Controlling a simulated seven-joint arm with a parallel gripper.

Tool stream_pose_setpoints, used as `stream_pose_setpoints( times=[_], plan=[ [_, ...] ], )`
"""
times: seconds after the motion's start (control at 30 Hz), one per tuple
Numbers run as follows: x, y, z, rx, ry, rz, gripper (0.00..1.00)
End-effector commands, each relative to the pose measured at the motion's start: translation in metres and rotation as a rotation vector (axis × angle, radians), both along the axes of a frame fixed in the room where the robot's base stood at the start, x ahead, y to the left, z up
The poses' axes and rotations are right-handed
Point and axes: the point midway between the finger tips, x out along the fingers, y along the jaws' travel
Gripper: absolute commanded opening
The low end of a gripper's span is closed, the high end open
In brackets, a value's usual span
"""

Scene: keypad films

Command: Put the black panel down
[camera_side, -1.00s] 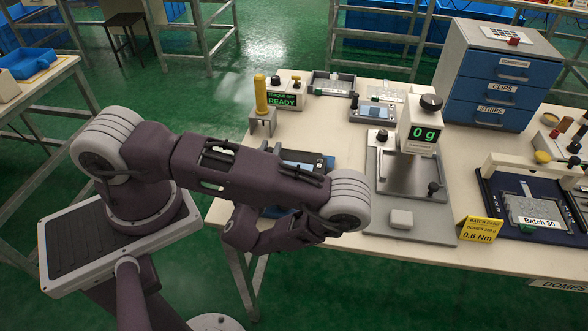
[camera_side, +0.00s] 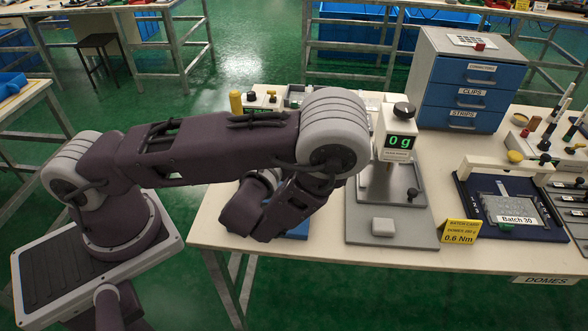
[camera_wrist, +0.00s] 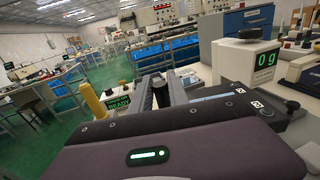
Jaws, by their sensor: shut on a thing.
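My gripper (camera_wrist: 161,88) shows in the wrist view just beyond my purple wrist housing, its dark fingers close together and pointing away. In the side view my forearm and wrist hide it. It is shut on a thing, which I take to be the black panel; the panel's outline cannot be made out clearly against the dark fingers. Part of a blue tray (camera_side: 297,230) shows on the table just right of my wrist in the side view. Whether the panel touches anything below is hidden.
The scale (camera_side: 390,222), reading 0 g, stands close right of my arm, a pale block (camera_side: 383,227) on its grey base. Further right are a yellow batch card (camera_side: 461,231) and a navy tray (camera_side: 463,203). A blue drawer cabinet (camera_side: 465,85) and a yellow-handled tool (camera_side: 236,102) stand behind.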

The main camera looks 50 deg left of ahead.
Motion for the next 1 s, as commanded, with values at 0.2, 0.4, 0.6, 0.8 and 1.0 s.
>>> stream_pose_setpoints(
  times=[0.2, 0.4, 0.6, 0.8, 1.0],
  plan=[
    [0.017, -0.012, 0.006, 0.006, -0.011, -0.039, 0.00],
    [0.047, 0.045, -0.017, -0.012, -0.021, 0.064, 0.00],
    [0.081, 0.140, -0.042, -0.012, -0.025, 0.176, 0.00],
    [0.094, 0.205, -0.054, 0.004, -0.014, 0.229, 0.00],
    [0.096, 0.218, -0.064, 0.008, -0.008, 0.236, 0.00]
  ],
)
